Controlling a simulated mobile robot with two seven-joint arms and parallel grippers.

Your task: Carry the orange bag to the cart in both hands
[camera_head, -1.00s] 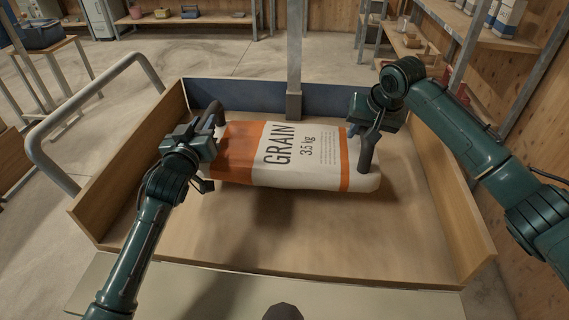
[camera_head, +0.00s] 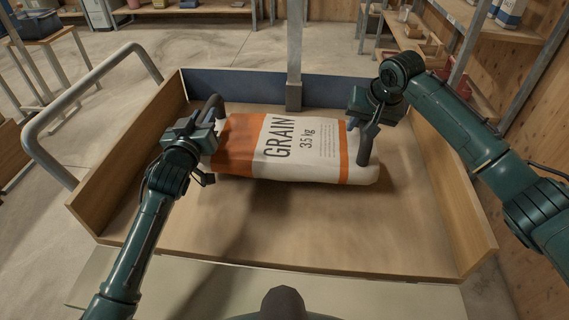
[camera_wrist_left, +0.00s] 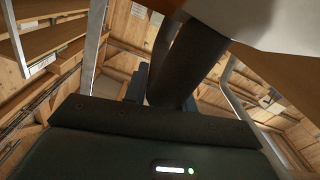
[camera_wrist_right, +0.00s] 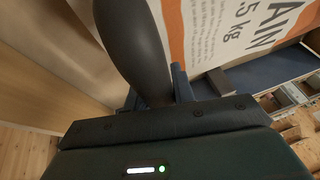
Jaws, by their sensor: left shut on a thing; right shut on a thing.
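The orange and white grain bag (camera_head: 290,149) hangs between my two grippers, above the wooden bed of the cart (camera_head: 270,240). Its shadow falls on the bed; whether its underside touches the bed I cannot tell. My left gripper (camera_head: 207,124) is shut on the dark handle at the bag's left end, which fills the middle of the left wrist view (camera_wrist_left: 188,62). My right gripper (camera_head: 368,118) is shut on the dark handle at the right end. The right wrist view shows that handle (camera_wrist_right: 135,50) and the bag's printed side (camera_wrist_right: 215,35).
The cart has wooden side walls (camera_head: 460,205), a blue back panel (camera_head: 240,88) and a grey push rail (camera_head: 85,100) on the left. Shelves (camera_head: 490,35) stand at the back right. Bare bed lies in front of the bag.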

